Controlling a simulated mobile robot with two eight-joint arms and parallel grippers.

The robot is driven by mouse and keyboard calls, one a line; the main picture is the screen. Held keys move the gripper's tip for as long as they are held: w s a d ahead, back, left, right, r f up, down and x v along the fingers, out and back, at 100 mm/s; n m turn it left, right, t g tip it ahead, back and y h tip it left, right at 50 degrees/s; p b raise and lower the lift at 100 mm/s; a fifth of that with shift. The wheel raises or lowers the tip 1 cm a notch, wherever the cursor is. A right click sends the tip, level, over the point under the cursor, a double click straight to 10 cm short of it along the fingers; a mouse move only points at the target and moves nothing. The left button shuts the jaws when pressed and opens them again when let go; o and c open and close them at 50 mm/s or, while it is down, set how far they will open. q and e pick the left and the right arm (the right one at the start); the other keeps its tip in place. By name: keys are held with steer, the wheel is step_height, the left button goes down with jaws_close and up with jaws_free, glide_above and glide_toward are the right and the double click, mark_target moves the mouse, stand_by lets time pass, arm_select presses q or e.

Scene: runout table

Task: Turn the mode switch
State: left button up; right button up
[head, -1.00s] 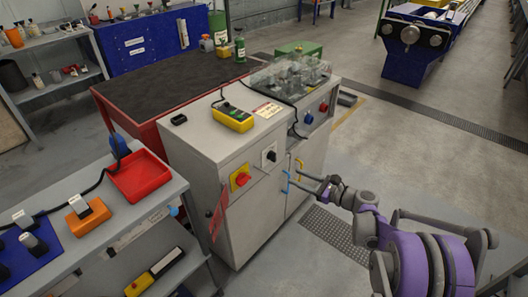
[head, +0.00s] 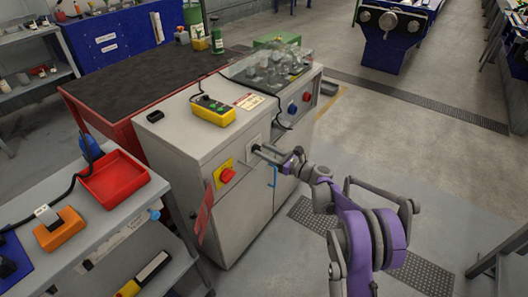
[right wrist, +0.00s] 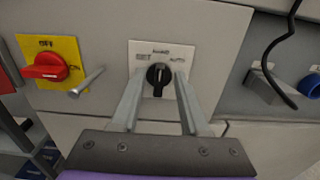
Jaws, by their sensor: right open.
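The mode switch (right wrist: 159,76) is a black knob on a white plate marked SET, HAND and AUTO, though the middle word is hard to read. Its pointer stands about upright in the right wrist view. My right gripper (right wrist: 158,82) is open, with one finger on each side of the knob; I cannot tell whether either finger touches it. In the head view my right gripper (head: 268,154) reaches the cabinet front and hides most of the switch. My left gripper is not in view.
A red rotary switch on a yellow plate (head: 227,175) sits left of the mode switch. Red and blue knobs (head: 292,109) are to the right. Blue door handle (head: 273,177) is below my gripper. A yellow pendant (head: 213,110) lies on the cabinet top (head: 180,127).

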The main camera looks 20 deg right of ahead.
steer(key=shift+w+a, duration=0.15)
steer(key=shift+c, duration=0.2)
jaws_close()
